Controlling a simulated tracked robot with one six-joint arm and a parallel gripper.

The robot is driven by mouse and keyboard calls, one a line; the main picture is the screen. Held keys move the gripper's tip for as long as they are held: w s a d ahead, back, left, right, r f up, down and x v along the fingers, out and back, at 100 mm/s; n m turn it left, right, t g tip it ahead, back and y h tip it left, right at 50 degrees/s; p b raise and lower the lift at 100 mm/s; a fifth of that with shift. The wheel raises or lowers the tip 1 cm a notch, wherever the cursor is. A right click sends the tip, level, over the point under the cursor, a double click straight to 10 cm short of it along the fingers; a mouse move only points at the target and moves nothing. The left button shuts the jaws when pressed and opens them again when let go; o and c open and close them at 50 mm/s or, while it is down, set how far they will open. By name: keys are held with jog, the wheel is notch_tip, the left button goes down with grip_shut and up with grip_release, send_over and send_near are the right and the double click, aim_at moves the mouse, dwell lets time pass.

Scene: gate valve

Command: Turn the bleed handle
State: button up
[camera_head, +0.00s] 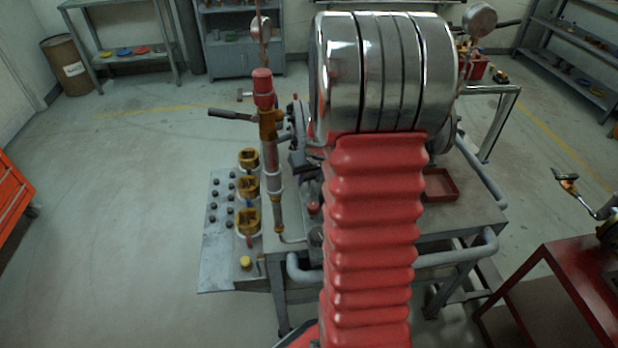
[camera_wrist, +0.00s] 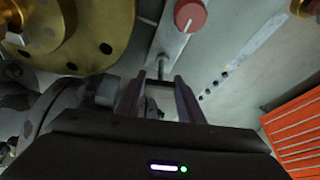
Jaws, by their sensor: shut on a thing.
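My gripper (camera_wrist: 159,88) shows in the wrist view with its two fingers pointing up and away. They are closed around a small dark bar with a thin stem, seemingly the bleed handle (camera_wrist: 161,68). The part between the fingers is mostly hidden, so I cannot tell the handle's exact angle. A pale strip or plate runs behind it, with a red round knob (camera_wrist: 190,14) just above and to the right. In the head view my red-sleeved arm and metal wrist cover the middle of the bench, and I cannot make out the fingers there.
A large brass flange (camera_wrist: 85,32) is close at upper left in the wrist view. In the head view, a red-capped upright pipe (camera_head: 263,90) with a black lever (camera_head: 230,113) stands left of my arm. Yellow fittings (camera_head: 248,187) line the bench's left side. Floor further left is clear.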

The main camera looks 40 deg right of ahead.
jog(key=shift+w+m+h, duration=0.1)
jog(key=shift+m+h, duration=0.3)
jog(key=shift+m, duration=0.9)
jog(key=o, duration=1.1)
jog(key=shift+c, duration=0.2)
jog(key=shift+r, duration=0.1)
jog(key=v, duration=1.3)
jog(key=shift+a+r+g, duration=0.15)
jog(key=shift+r+g, duration=0.15)
jog(key=shift+r, duration=0.05)
